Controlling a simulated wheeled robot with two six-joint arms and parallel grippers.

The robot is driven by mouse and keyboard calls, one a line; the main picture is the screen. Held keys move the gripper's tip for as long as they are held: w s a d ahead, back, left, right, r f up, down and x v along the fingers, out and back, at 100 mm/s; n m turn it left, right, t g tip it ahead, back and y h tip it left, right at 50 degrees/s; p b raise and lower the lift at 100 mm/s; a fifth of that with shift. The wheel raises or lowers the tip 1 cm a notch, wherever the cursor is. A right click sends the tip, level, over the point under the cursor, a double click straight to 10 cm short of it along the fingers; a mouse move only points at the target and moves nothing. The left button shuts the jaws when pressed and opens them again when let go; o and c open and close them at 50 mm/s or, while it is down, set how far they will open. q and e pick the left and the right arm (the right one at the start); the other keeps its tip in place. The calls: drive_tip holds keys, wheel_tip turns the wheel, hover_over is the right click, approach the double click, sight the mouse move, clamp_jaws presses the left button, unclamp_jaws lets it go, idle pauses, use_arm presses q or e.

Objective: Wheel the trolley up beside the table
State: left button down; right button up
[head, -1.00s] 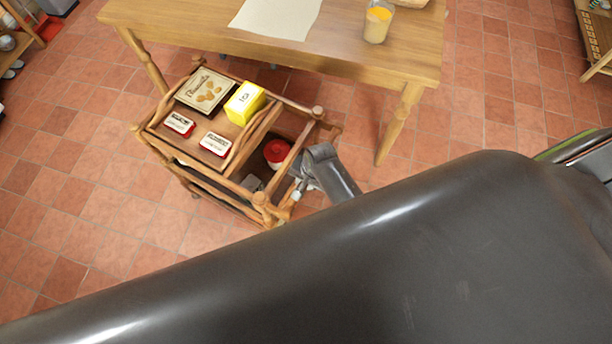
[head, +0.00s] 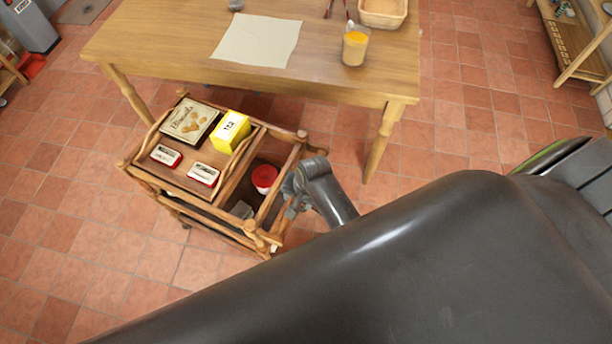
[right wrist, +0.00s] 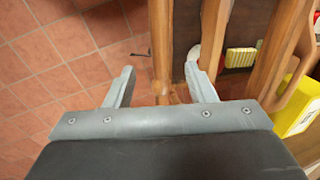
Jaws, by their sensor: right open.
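The wooden trolley (head: 262,241) stands in front of the wooden table (head: 330,84), its far side close to the table's front edge. It carries a biscuit tin (head: 190,121), a yellow box (head: 231,131) and two small red-and-white packets. A red-lidded container (head: 264,178) shows lower down. My right gripper (head: 287,199) is at the trolley's right end. In the right wrist view, its open fingers (right wrist: 160,88) stand either side of a wooden rail (right wrist: 161,40), with gaps visible. My left gripper is out of view.
The table holds a cloth (head: 257,40), a glass of orange drink (head: 355,46) and a basket (head: 383,12). A table leg (head: 382,142) stands right of the trolley. Tiled floor is clear left of the trolley. A wooden shelf (head: 575,45) is at the far right.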

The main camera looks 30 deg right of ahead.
drive_tip(key=v, duration=1.1)
drive_tip(key=shift+r+p, duration=0.35)
